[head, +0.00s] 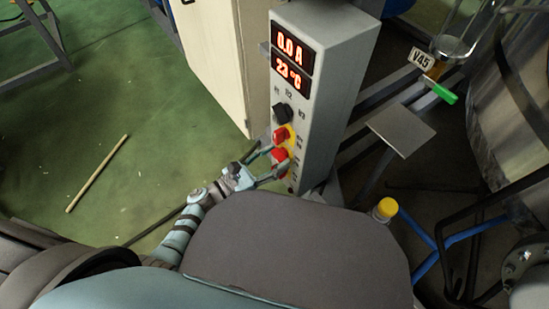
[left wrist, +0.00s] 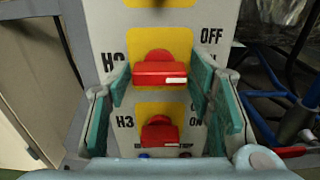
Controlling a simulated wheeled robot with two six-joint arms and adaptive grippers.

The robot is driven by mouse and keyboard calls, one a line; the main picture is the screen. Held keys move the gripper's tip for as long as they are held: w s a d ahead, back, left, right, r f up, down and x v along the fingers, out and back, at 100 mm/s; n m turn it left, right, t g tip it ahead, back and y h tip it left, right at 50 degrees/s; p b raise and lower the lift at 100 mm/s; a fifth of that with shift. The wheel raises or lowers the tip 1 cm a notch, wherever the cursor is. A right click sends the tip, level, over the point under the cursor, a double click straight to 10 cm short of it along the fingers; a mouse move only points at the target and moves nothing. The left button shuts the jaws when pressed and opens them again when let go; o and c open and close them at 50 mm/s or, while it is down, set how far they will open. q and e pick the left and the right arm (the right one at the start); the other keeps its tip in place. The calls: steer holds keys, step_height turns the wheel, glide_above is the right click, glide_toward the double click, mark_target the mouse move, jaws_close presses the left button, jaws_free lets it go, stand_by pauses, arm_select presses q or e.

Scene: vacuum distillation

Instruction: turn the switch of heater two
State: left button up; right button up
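The heater two switch is a red knob (left wrist: 160,70) on a yellow plate in the left wrist view. Its label is partly hidden by a finger, and a white mark is at its lower right. My left gripper (head: 276,161) is open at the front of the grey control box (head: 325,85). In the left wrist view its teal fingers stand on either side of the red knob, with gaps visible; contact cannot be made out. A second red knob (left wrist: 160,132), labelled H3, sits below. My right gripper is not in view.
The box carries a current display (head: 293,47), a temperature display (head: 291,77) and a black knob (head: 283,113). A cream cabinet (head: 215,55) stands left of it. A green-handled valve (head: 444,94) and pipes are to the right. A stick (head: 97,173) lies on the open green floor.

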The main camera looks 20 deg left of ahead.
arm_select(q)
steer(key=c, duration=0.7)
steer(key=shift+o, duration=0.2)
steer(key=shift+n, duration=0.4)
steer(key=n, duration=0.2)
steer(key=shift+n, duration=0.4)
steer(key=n, duration=0.3)
steer(key=shift+n, duration=0.3)
steer(key=shift+n+p, duration=0.4)
steer(key=shift+n, duration=0.5)
steer(key=n, duration=0.4)
steer(key=shift+n+p, duration=0.3)
steer(key=shift+p, duration=0.1)
steer(key=shift+n+p, duration=0.4)
steer(key=shift+n, duration=1.8)
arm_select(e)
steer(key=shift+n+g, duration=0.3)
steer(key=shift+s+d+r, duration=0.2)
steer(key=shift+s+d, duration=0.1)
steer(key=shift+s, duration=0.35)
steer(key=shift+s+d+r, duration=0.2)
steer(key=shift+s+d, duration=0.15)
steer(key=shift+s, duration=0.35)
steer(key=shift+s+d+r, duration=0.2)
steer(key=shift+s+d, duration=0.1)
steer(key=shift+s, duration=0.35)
arm_select(q)
steer(key=shift+f, duration=0.1)
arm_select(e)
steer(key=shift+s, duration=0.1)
